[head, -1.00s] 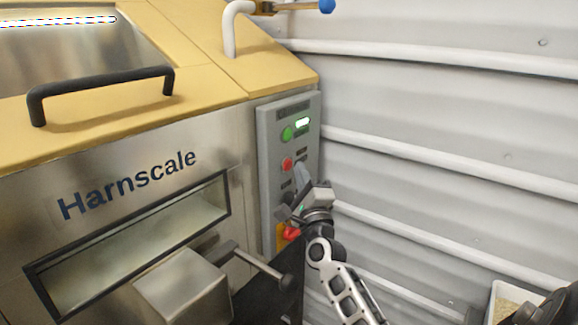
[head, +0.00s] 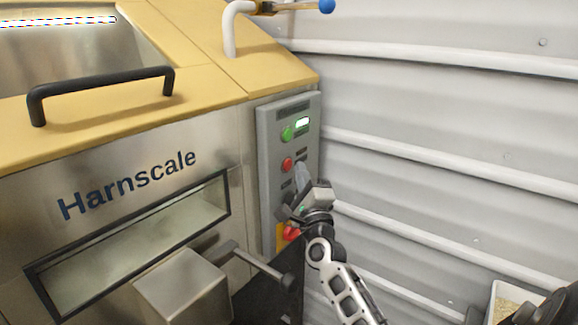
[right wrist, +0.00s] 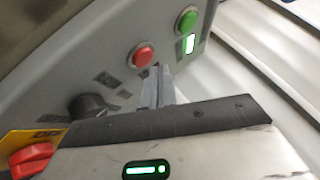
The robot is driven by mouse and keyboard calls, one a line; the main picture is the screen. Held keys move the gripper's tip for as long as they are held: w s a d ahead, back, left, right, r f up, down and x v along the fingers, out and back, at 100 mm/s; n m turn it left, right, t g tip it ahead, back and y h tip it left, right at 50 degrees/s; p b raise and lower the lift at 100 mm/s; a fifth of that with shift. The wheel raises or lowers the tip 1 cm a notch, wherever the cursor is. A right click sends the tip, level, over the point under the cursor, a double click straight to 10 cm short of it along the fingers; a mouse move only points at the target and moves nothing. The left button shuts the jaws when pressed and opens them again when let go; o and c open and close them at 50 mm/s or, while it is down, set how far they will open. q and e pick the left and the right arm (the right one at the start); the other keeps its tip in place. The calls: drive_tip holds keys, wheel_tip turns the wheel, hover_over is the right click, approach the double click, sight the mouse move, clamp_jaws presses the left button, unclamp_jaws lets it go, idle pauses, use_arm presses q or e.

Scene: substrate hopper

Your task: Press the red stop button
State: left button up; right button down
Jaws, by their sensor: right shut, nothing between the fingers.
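The red stop button (head: 287,164) sits on the grey control panel (head: 268,160), below the green button (head: 287,134) and its lit green indicator. It also shows in the right wrist view (right wrist: 142,56). My right gripper (head: 301,172) is shut and empty in front of the panel. In the head view its fingertips are just right of and slightly below the red button. In the right wrist view the closed fingers (right wrist: 160,84) point toward the panel beside the red button; I cannot tell whether they touch the panel. My left gripper is not in view.
A black knob (right wrist: 92,106) and a red switch on a yellow plate (right wrist: 34,158) lie lower on the panel. A lever with a black end (head: 262,266) sticks out at the hopper's front. The corrugated wall (head: 440,110) stands to the right.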

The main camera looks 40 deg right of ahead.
idle(0.3)
drive_tip(key=shift+w+a, duration=0.1)
drive_tip(key=shift+w, duration=0.3)
drive_tip(key=shift+w+a, duration=0.15)
drive_tip(key=shift+w, duration=0.25)
idle(0.6)
drive_tip(key=shift+s, duration=0.15)
drive_tip(key=shift+s+d, duration=0.25)
drive_tip(key=shift+s, duration=0.4)
drive_tip(key=s, duration=0.2)
drive_tip(key=s+d, duration=0.1)
drive_tip(key=s, duration=0.1)
drive_tip(key=shift+s+d+p, duration=0.2)
drive_tip(key=shift+s+p, duration=0.15)
drive_tip(key=shift+s, duration=0.05)
